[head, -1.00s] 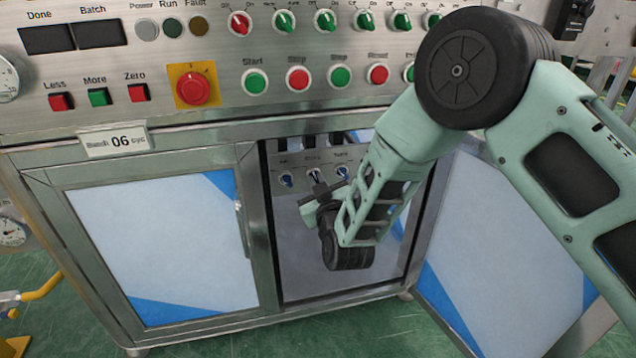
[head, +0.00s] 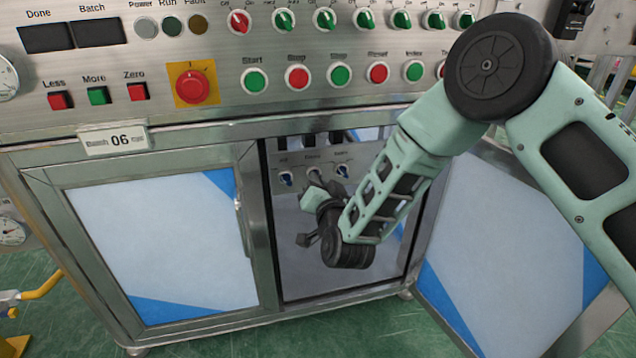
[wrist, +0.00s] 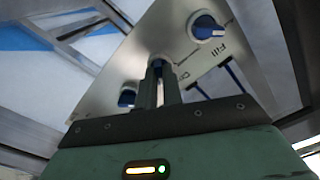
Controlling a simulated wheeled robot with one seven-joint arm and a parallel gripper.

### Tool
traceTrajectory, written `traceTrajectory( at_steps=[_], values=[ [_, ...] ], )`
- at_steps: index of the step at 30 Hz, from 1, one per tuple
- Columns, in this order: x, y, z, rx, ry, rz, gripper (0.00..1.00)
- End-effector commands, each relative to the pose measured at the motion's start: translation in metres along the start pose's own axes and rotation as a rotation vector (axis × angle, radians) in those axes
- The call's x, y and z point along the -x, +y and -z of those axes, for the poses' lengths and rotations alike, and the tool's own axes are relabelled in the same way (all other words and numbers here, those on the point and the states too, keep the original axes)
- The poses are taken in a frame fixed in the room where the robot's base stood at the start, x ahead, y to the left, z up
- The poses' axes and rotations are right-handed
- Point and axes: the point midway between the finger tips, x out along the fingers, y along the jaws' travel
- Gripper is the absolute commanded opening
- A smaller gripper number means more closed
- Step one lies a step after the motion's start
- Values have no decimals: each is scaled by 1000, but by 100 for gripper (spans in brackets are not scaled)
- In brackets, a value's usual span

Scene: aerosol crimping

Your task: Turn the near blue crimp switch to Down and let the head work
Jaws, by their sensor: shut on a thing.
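Three small blue switches sit in a row on a grey panel (head: 300,160) inside the open cabinet. The middle one, the crimp switch (wrist: 159,60), is mostly hidden by my gripper (wrist: 158,70), whose two fingers are shut on it. In the head view my gripper (head: 314,180) reaches up to this middle switch from below, and its body looks rolled. The left switch (head: 286,178) and right switch (head: 342,171) are free. In the wrist view, a blue knob by the label "Fill" (wrist: 207,27) shows at upper right, and another blue knob (wrist: 126,97) at lower left. The crimp switch's pointing direction is hidden.
The cabinet's right door (head: 500,250) stands open beside my arm; the left door (head: 155,245) is closed. Above is a steel control panel with a red emergency knob (head: 193,88) and several buttons. The cabinet frame surrounds the opening closely.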

Motion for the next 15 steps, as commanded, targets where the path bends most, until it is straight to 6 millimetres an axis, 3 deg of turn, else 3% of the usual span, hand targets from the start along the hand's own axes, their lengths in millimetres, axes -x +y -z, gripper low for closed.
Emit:
traceTrajectory(
  at_steps=[15],
  values=[
    [1,1,-1,-218,-3,-3,0]
  ],
)
